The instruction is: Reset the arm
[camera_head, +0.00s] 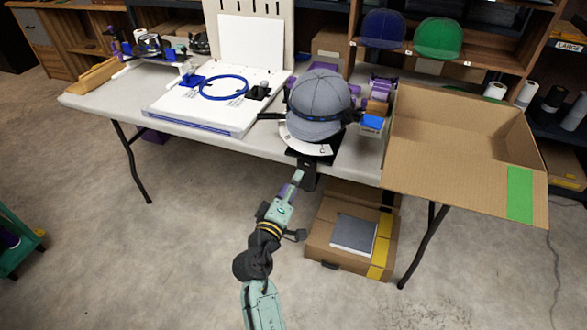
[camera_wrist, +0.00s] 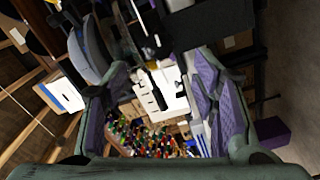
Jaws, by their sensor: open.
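My arm reaches up from the bottom of the head view. My gripper (camera_head: 297,178) is at its end, in front of the table's front edge and just below the grey cap (camera_head: 320,92). In the wrist view my gripper (camera_wrist: 162,68) has its two purple-padded fingers spread wide apart. Nothing is seen held between them. The cap sits on a black holder (camera_head: 308,176) that overhangs the table edge. The gripper tip looks close to this holder; whether they touch cannot be told.
The folding table (camera_head: 225,143) carries a white machine bed with a blue hoop (camera_head: 223,88). An open cardboard box (camera_head: 440,170) stands at the right. A closed box (camera_head: 318,245) lies below the table. Blue (camera_head: 383,28) and green (camera_head: 438,38) caps are shelved behind.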

